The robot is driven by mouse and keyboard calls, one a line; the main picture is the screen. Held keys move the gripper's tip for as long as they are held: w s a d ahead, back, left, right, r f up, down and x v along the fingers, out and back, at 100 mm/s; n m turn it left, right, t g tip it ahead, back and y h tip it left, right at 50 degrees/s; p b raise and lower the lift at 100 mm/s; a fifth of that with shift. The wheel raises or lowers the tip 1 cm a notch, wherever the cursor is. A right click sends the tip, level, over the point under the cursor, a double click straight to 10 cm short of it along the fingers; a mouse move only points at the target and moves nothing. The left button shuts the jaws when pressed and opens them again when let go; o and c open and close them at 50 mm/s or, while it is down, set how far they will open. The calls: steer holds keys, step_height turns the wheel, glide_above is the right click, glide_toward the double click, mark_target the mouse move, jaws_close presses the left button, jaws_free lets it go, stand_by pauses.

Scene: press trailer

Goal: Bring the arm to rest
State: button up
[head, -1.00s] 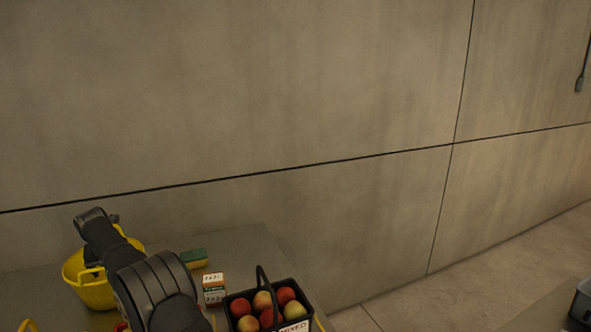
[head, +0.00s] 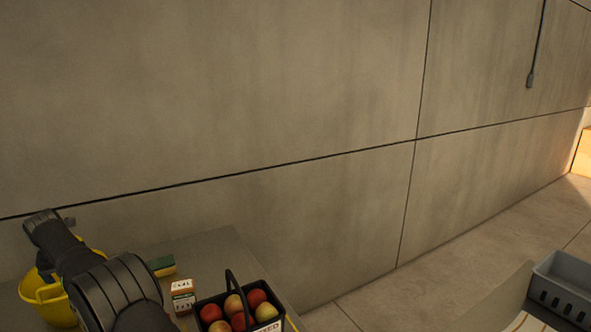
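My dark arm (head: 100,290) shows at the lower left of the head view, bent over the grey table. Its links cover part of a yellow bucket behind them. My gripper's fingers cannot be made out in this view, so whether it holds anything does not show.
On the grey table (head: 215,255) are the yellow bucket (head: 42,300), a green and yellow sponge (head: 162,267), a small orange and white box (head: 183,297) and a black basket of apples (head: 240,309). A grey crate (head: 562,287) stands at lower right. Floor lies between.

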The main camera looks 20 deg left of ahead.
steer(key=v, duration=0.9)
steer(key=x, duration=1.3)
steer(key=shift+s+d+f, duration=0.1)
steer(key=shift+d+f, duration=0.05)
steer(key=shift+f, duration=0.3)
step_height(320, 180, up, 12)
steer(key=w+d+f+m+t+h, duration=0.1)
steer(key=w+d+f+m+h, duration=0.2)
steer(key=w+d+m, duration=1.1)
steer(key=w+d+f+m+h, duration=0.1)
steer(key=w+d, duration=0.3)
steer(key=d, duration=0.7)
steer(key=w+d+f+m+g+h, duration=0.1)
steer(key=w+d+f+m, duration=0.1)
steer(key=d, duration=0.9)
steer(key=w+d+f+m+g+h, duration=0.1)
steer(key=w+d+m+h, duration=0.1)
steer(key=w+d, duration=0.5)
steer(key=shift+d+f+m, duration=0.2)
steer(key=shift+d+m, duration=0.7)
steer(key=shift+d, duration=1.2)
steer(key=shift+o, duration=0.7)
